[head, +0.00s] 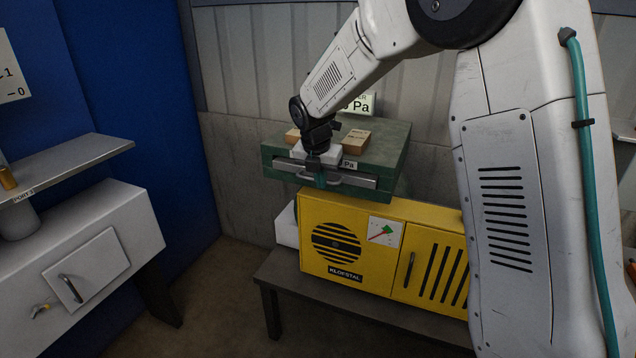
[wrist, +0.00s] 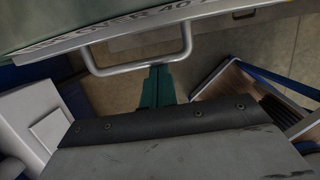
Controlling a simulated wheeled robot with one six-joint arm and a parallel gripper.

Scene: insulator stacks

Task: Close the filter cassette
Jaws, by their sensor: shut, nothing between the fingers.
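The filter cassette appears to be the grey-fronted unit (head: 368,182) in the dark green housing (head: 392,150), with a bar handle (head: 350,181) on its front. I cannot tell how far it stands out. In the wrist view, the handle (wrist: 118,71) crosses the upper middle, below a pale strip with partly readable lettering. My gripper (head: 320,182) is at the front of the cassette. Its green fingers (wrist: 158,72) are together and empty, with their tips at the handle's bar. I cannot tell whether they touch it.
The housing rests on a yellow cabinet (head: 345,215) on a dark bench (head: 272,283). Small tan blocks (head: 355,141) lie on the housing. A white cabinet (head: 95,250) and a grey shelf (head: 70,167) stand at left. Floor between them is clear.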

